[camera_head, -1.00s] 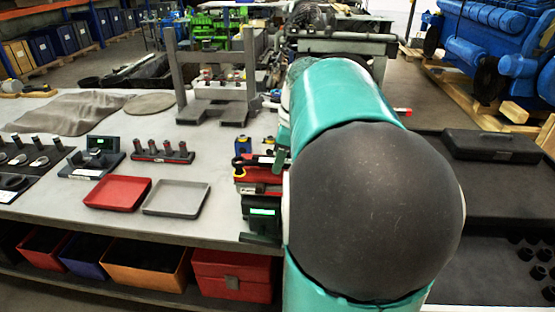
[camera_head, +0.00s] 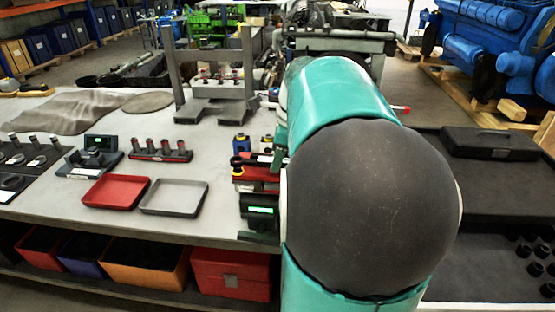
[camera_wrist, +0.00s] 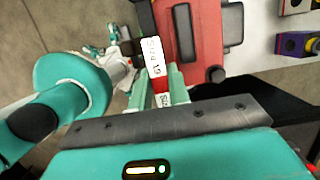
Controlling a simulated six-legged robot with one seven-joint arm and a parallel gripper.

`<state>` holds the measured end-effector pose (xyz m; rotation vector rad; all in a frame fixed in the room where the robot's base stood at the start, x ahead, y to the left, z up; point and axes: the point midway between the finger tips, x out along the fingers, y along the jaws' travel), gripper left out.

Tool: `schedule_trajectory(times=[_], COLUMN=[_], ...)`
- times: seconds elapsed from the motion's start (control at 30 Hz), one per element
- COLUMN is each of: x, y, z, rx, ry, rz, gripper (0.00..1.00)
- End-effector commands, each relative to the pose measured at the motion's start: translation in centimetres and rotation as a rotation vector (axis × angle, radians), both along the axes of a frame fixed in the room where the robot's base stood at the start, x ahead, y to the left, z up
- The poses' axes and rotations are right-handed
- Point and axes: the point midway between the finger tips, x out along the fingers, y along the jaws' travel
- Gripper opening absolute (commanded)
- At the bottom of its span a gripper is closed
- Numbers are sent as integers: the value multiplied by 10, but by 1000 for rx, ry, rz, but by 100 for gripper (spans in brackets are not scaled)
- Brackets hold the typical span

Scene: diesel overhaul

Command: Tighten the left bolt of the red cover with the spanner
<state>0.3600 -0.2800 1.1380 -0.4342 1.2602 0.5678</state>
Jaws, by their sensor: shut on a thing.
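In the wrist view, my gripper (camera_wrist: 162,88) is shut on the spanner (camera_wrist: 152,57), which has a red handle with a white label. The spanner's dark upper end lies beside the left edge of the red cover (camera_wrist: 194,32). I cannot tell whether its jaw is around the left bolt, which I cannot make out. A dark round part (camera_wrist: 217,75) shows at the cover's lower edge.
On the bench stand a red tray (camera_head: 115,191), a grey tray (camera_head: 174,198), a rack with several red-based pieces (camera_head: 160,151) and a grey frame (camera_head: 214,112). A dark case (camera_head: 490,145) lies at right.

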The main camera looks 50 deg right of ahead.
Motion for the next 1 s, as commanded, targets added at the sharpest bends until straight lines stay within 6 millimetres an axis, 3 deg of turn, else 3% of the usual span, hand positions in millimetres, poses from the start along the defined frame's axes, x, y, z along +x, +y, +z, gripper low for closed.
schedule_trajectory(times=[0.73, 1.0], x=[0, -12], y=[2, 22], z=[-12, -12], rx=[0, 0], ry=[-1, -2], rz=[-8, -236], gripper=[0, 0])
